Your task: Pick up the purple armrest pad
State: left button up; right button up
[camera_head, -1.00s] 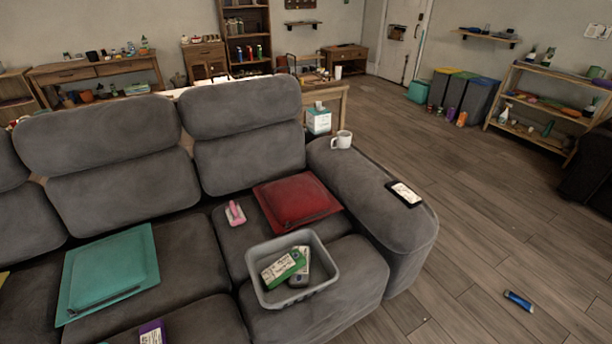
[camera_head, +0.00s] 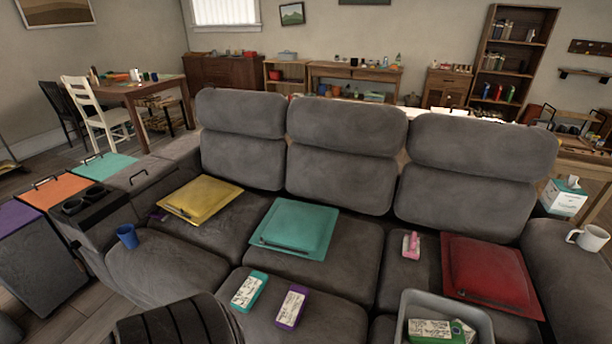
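A flat purple pad (camera_head: 18,215) shows at the far left edge of the head view, on top of a dark grey block (camera_head: 45,262) at the sofa's left end; the frame edge cuts it off. An orange panel (camera_head: 57,190) with a dark handle is beside it, then a teal panel (camera_head: 106,167) with a handle. I cannot tell for sure that the purple pad is the armrest pad. Neither of my grippers is in view.
A blue cup (camera_head: 127,236) stands near a cup holder block (camera_head: 85,203).

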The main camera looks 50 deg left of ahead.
aim_at(288, 319)
jog(key=u, duration=1.75)
jog(key=j+z, duration=0.4)
jog(key=j, duration=1.4)
